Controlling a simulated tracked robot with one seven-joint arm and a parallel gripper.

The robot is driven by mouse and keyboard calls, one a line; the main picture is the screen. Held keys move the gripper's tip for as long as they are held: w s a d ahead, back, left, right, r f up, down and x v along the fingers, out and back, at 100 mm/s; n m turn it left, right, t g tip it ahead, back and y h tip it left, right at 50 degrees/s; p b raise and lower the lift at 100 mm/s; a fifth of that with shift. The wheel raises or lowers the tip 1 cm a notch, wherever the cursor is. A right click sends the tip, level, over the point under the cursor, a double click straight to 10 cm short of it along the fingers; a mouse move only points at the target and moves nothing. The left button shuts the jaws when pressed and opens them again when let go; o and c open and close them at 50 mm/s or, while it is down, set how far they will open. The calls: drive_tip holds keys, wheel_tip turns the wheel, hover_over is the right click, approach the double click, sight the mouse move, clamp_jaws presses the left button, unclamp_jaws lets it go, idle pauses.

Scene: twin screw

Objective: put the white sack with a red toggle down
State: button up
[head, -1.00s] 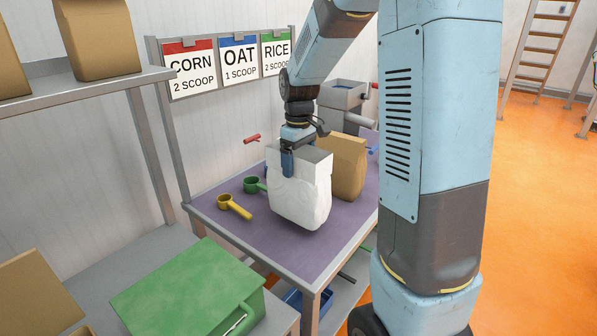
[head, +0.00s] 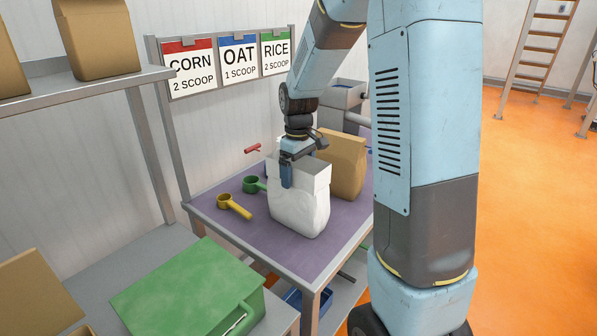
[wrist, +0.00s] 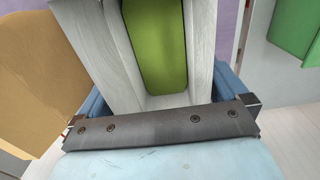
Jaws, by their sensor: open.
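The white sack (head: 300,208) stands upright on the purple tabletop (head: 262,238), its base appearing to rest there. In the wrist view the sack's open mouth (wrist: 116,52) shows green contents (wrist: 155,45). My gripper (head: 297,172) is open at the sack's top, one blue finger in front of the near face. In the wrist view my gripper (wrist: 165,100) has a blue finger on either side of the sack. A small red piece (head: 252,148), perhaps the toggle, shows left of the gripper; its join to the sack cannot be seen.
A tan sack (head: 346,165) stands close behind to the right. A yellow scoop (head: 235,207) and a green scoop (head: 253,184) lie to the left. A grey machine (head: 345,95) is at the back. The table's front left is clear.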

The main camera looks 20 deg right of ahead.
drive_tip(key=shift+r, duration=0.1)
wheel_tip(320, 180, up, 11)
drive_tip(key=s+r+m+t, duration=0.2)
drive_tip(key=s+m, duration=0.1)
drive_tip(key=s, duration=1)
drive_tip(key=s+r+m+t, duration=0.3)
drive_tip(key=s, duration=0.9)
drive_tip(key=shift+s+r+m+t, duration=0.3)
drive_tip(key=shift+s+m, duration=0.1)
drive_tip(key=shift+c, duration=0.2)
